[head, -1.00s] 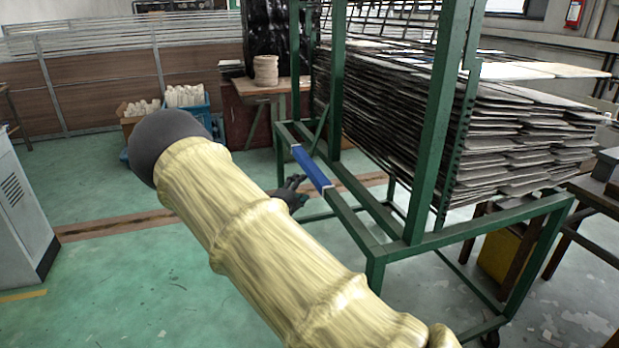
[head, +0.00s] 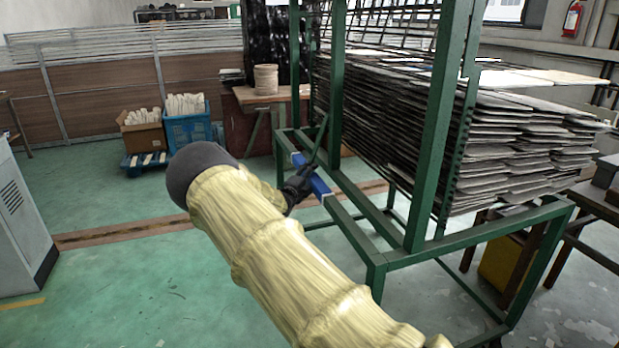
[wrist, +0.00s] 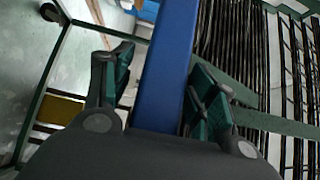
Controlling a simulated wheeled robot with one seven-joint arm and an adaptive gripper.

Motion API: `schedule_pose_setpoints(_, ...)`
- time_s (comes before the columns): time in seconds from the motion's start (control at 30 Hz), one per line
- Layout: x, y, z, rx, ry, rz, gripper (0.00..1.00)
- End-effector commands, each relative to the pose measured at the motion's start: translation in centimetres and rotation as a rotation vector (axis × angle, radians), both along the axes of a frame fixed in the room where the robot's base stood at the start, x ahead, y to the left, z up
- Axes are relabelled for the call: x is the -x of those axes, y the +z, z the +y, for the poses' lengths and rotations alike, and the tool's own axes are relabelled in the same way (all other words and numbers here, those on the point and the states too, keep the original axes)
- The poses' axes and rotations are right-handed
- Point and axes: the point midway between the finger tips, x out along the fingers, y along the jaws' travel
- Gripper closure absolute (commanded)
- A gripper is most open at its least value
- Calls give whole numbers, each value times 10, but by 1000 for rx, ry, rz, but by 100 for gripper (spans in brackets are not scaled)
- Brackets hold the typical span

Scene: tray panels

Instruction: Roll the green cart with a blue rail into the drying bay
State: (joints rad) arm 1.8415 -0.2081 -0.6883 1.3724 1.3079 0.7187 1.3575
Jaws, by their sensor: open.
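The green cart (head: 375,255) stands at the right in the head view, stacked with thin grey panels (head: 480,130). Its blue rail (head: 318,186) lies along the cart's near left side. My gripper (head: 306,180) is at the rail, partly hidden behind my arm in the head view. In the wrist view the blue rail (wrist: 166,70) runs between the two fingers of my gripper (wrist: 160,95). The fingers are open, one on each side of the rail, with a gap visible at least on the left.
A grey cabinet (head: 22,225) stands at the left edge. A blue crate (head: 188,128) and a cardboard box (head: 143,135) sit at the back. A wooden table (head: 585,200) stands close to the cart's right. Open green floor (head: 130,270) lies left of the cart.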

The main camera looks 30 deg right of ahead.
Motion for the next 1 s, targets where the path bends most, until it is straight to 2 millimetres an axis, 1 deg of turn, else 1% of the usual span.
schedule_pose_setpoints(0.37,-2,0,-3,1,1,1,42)
schedule_pose_setpoints(0.4,-2,0,-3,1,1,1,49)
schedule_pose_setpoints(0.57,-2,0,-3,1,1,1,78)
schedule_pose_setpoints(0.6,-2,0,-3,1,1,1,86)
schedule_pose_setpoints(0.67,-2,0,-3,1,1,1,97)
schedule_pose_setpoints(0.7,-2,0,-3,1,1,1,100)
schedule_pose_setpoints(1.0,1,-1,-5,0,-6,1,100)
